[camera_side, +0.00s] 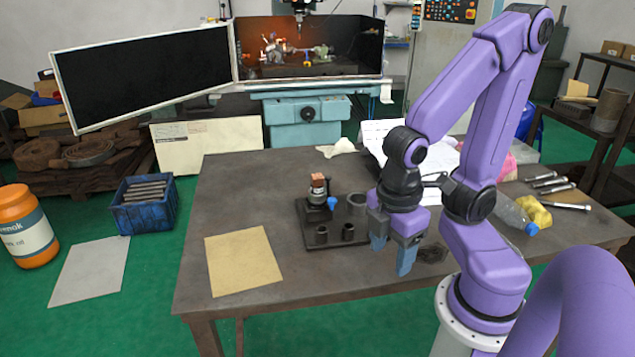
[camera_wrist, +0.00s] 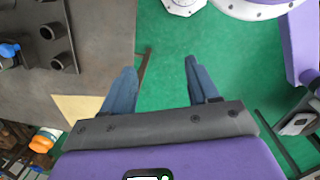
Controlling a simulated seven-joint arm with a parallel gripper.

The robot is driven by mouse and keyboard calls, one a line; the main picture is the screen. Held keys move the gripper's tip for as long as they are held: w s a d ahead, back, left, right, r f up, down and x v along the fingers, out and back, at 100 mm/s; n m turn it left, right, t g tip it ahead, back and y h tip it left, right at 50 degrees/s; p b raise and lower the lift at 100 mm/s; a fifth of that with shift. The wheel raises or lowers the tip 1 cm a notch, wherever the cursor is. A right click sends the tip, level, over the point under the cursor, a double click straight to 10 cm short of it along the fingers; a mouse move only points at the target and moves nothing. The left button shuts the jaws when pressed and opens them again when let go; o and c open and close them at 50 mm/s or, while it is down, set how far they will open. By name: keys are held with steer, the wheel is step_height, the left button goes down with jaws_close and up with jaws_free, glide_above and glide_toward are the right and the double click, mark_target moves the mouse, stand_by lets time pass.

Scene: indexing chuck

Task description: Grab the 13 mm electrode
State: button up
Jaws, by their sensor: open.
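A dark fixture plate (camera_side: 335,241) lies on the table, left of my gripper in the side view. A small chuck (camera_side: 317,197) stands on it with a copper-coloured block (camera_side: 318,180) on top and a blue knob (camera_side: 332,202) beside it. Dark upright tubes (camera_side: 322,234) (camera_side: 348,231) stand at the plate's front. I cannot tell which piece is the 13 mm electrode. My gripper (camera_side: 392,256) is open and empty, pointing down to the right of the plate. In the wrist view, its fingers (camera_wrist: 160,68) are apart, with tubes (camera_wrist: 62,62) and the blue knob (camera_wrist: 8,50) at upper left.
A tan sheet (camera_side: 243,261) lies left of the plate. A wide ring (camera_side: 356,203) is at the plate's back right. A bottle (camera_side: 515,217), a yellow item (camera_side: 535,212) and metal tools (camera_side: 552,184) lie on the right. Papers lie behind my arm.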

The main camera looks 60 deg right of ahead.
steer(key=w+d+f+n+h, duration=0.1)
steer(key=w+d+f+h, duration=0.1)
steer(key=d+f+h, duration=0.15)
steer(key=n+t+h, duration=0.7)
steer(key=n+t, duration=0.6)
steer(key=n, duration=0.1)
glide_toward(319, 179)
steer(key=x, duration=0.6)
steer(key=shift+w+a, duration=0.15)
steer(key=shift+x, duration=2.75)
steer(key=shift+s, duration=0.2)
jaws_close()
